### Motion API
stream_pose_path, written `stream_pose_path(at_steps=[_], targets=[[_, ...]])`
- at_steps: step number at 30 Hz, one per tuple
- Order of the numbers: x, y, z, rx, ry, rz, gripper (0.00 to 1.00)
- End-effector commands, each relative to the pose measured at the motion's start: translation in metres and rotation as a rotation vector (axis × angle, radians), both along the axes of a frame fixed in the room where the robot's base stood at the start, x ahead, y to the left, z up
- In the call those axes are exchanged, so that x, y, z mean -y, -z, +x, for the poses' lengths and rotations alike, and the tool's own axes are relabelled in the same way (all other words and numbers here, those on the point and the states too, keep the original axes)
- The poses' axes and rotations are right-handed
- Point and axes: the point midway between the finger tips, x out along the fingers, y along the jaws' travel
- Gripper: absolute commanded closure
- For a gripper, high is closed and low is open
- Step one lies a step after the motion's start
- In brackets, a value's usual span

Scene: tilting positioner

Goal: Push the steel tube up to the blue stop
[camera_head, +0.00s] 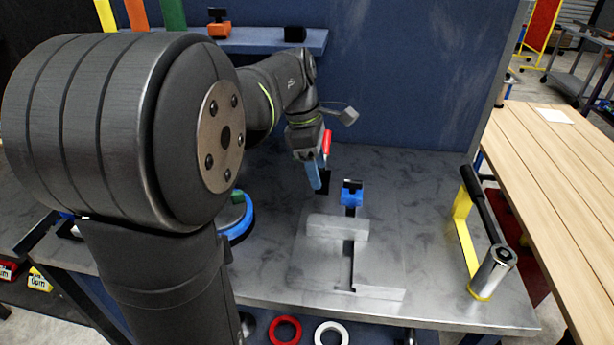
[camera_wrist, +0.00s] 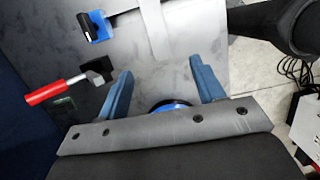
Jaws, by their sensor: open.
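A grey bar, which I take to be the steel tube (camera_head: 337,228), lies crosswise on the flat metal plate (camera_head: 385,245). It shows in the wrist view as a pale strip (camera_wrist: 155,30) near the top. The blue stop (camera_head: 351,195), with a black top, stands behind the bar with a small gap between them. The stop also shows in the wrist view (camera_wrist: 97,28) at upper left. My gripper (camera_head: 317,186) is above the table, to the left of the stop and apart from the bar. Its two blue fingers (camera_wrist: 162,67) are spread with nothing between them.
A red-handled clamp (camera_wrist: 45,92) with a black end is close beside my gripper. A blue round object (camera_head: 240,222) sits at the table's left. A yellow stand (camera_head: 463,235) with a black bar is at right. Table (camera_head: 425,185) right of the stop is free.

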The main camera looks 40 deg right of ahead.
Motion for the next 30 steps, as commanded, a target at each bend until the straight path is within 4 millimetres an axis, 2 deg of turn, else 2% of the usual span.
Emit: stream_pose_path(at_steps=[1,6,11,14,30], targets=[[-0.009,0.002,0.009,-0.026,-0.011,-0.029,0.38],[-0.024,0.005,0.023,-0.077,-0.014,-0.116,0.38],[-0.026,0.010,0.025,-0.089,-0.012,-0.141,0.38],[-0.023,0.020,0.022,-0.091,-0.011,-0.139,0.38],[0.006,0.118,-0.008,-0.092,-0.011,-0.136,0.38]])
